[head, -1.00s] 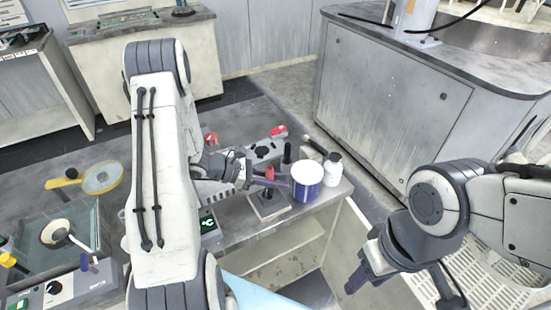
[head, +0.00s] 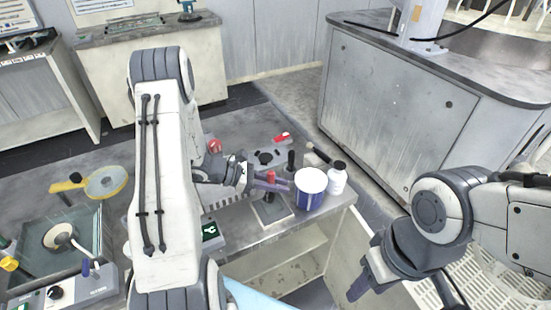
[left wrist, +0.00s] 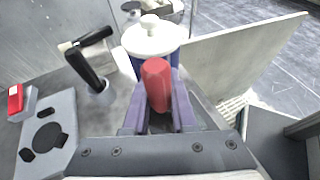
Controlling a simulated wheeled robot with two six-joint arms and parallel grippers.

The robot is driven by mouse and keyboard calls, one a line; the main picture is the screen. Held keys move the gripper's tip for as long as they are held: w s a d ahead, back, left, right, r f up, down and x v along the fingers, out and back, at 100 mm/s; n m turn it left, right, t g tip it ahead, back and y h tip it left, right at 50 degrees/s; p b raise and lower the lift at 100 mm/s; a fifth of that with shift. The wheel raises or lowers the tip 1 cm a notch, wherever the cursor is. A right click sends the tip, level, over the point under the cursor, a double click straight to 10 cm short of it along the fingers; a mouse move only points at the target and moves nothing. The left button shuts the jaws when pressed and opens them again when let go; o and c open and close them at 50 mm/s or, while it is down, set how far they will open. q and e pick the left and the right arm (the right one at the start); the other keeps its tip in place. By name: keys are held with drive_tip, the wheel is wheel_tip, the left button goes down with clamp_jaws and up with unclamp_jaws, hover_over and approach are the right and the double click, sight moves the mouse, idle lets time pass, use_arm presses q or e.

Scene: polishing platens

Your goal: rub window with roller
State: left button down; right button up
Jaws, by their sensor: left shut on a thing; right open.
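My left gripper (head: 272,184) is shut on an upright red handle (head: 270,175) above a small square metal plate (head: 268,214) on the bench. In the left wrist view the red handle (left wrist: 157,85) stands between the two purple fingers (left wrist: 158,112). Its lower end is hidden, and I cannot tell whether a roller head is on it. A clear-walled box (head: 90,232) at the far left of the bench may be the window; a pale disc lies inside it. My right gripper (head: 360,280) is open and empty, low at the right, away from the bench.
A blue-and-white tub (head: 310,190) and white bottle (head: 337,179) stand close beside the left gripper. A black upright handle (left wrist: 85,67) stands nearby. A grey cabinet (head: 400,110) stands across the aisle.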

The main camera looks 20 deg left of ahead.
sight(268, 172)
use_arm(q)
drive_tip(key=shift+w+a, duration=0.3)
drive_tip(key=shift+w, duration=0.05)
wheel_tip(268, 172, up, 3)
drive_tip(key=shift+s+f+p, duration=0.1)
drive_tip(key=shift+p, duration=0.8)
drive_tip(key=shift+r+p, duration=0.3)
drive_tip(key=shift+r, duration=0.05)
drive_tip(key=shift+r+p, duration=1.85)
drive_tip(key=shift+r, duration=0.45)
